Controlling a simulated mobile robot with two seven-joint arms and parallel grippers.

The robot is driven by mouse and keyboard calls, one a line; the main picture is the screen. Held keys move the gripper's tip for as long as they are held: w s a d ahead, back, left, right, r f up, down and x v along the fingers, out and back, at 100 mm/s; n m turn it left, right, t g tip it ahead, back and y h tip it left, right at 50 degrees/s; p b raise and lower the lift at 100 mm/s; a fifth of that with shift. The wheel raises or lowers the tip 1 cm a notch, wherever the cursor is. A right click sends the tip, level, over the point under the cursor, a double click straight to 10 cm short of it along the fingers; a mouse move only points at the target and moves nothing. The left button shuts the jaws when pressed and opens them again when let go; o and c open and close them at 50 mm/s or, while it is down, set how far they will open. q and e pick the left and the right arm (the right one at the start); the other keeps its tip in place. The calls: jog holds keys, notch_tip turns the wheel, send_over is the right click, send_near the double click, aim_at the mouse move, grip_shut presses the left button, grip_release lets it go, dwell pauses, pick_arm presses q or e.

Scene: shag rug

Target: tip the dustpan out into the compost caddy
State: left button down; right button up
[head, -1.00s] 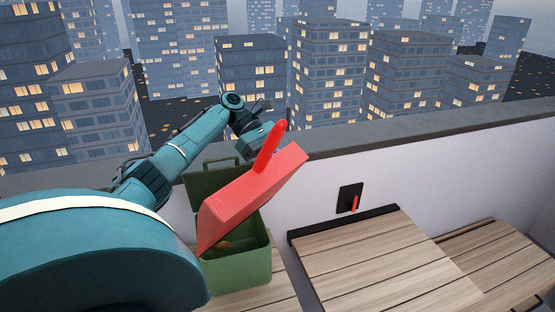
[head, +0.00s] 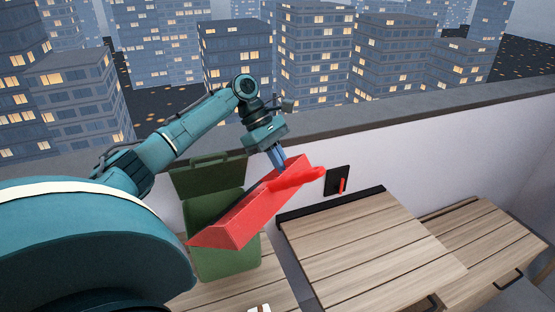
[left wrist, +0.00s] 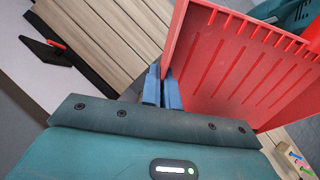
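The red dustpan (head: 235,217) slants over the green compost caddy (head: 228,262), its handle (head: 300,178) toward the upper right and its wide end low at the left. The caddy's lid (head: 207,175) stands open at the back. The dustpan hides part of the caddy's opening and its contents. My left gripper (head: 277,158) is above the dustpan's handle end, its blue fingers close together at the pan. In the left wrist view, the fingers (left wrist: 162,88) meet the dustpan's edge (left wrist: 235,65); its ridged, toothed face shows no scraps. My right gripper is not in view.
The caddy stands on a slatted wooden surface (head: 225,295) beside a low white wall (head: 400,150). A raised slatted wooden top (head: 370,255) is to the right, with another beyond it. A black plate with a red lever (head: 338,181) is on the wall.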

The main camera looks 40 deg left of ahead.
pick_arm(q)
jog(key=d+f+y, duration=0.4)
jog(key=d+y, duration=0.2)
jog(key=y, duration=0.1)
jog(key=shift+w+g, duration=0.35)
jog(key=shift+g, duration=0.05)
dwell(0.6)
jog(key=shift+f, duration=0.1)
jog(key=d+r, duration=0.4)
jog(key=d, duration=0.2)
jog(key=shift+w, duration=0.35)
